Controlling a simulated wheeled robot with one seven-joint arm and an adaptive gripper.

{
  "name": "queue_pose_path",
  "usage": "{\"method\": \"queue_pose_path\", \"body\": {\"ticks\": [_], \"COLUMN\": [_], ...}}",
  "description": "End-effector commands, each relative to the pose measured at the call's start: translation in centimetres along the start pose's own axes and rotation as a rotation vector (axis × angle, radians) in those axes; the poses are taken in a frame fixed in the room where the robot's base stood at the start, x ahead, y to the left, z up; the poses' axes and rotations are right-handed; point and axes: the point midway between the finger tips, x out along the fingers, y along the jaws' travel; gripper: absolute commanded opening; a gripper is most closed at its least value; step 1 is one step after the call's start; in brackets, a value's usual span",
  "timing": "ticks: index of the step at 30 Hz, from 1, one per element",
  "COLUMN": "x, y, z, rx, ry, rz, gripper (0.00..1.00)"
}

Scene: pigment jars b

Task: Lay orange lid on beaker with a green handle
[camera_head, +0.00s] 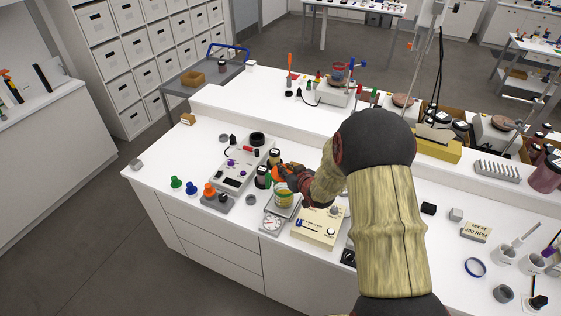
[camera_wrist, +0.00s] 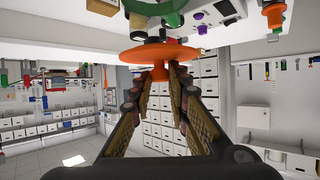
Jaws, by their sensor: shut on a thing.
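My gripper (camera_wrist: 160,75) is shut on the knob of the orange lid (camera_wrist: 160,50), whose disc shows just beyond the fingertips in the wrist view. In the head view, the lid (camera_head: 289,169) shows as orange at my gripper, partly covered by it. The beaker (camera_head: 284,200) stands on a small scale, just below and in front of my gripper. A green part (camera_wrist: 150,12), which looks like the beaker's handle, shows beyond the lid at the top of the wrist view. The lid overlaps the beaker there, and I cannot tell whether they touch.
To the left are an orange-topped piece (camera_head: 209,190), green (camera_head: 176,183) and blue pieces, and a grey panel (camera_head: 235,170). Dark jars (camera_head: 263,177) stand close to the beaker.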

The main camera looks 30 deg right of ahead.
Motion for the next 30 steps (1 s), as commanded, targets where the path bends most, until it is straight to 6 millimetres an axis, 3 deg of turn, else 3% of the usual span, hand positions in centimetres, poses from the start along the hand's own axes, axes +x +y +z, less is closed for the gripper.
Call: {"method": "queue_pose_path", "body": {"ticks": [19, 30], "x": [-0.1, 1.4], "y": [-0.1, 0.0], "z": [0.2, 3.2], "rx": [0.013, 0.013], "ry": [0.002, 0.0], "rz": [0.029, 0.029], "gripper": [0.0, 0.0]}}
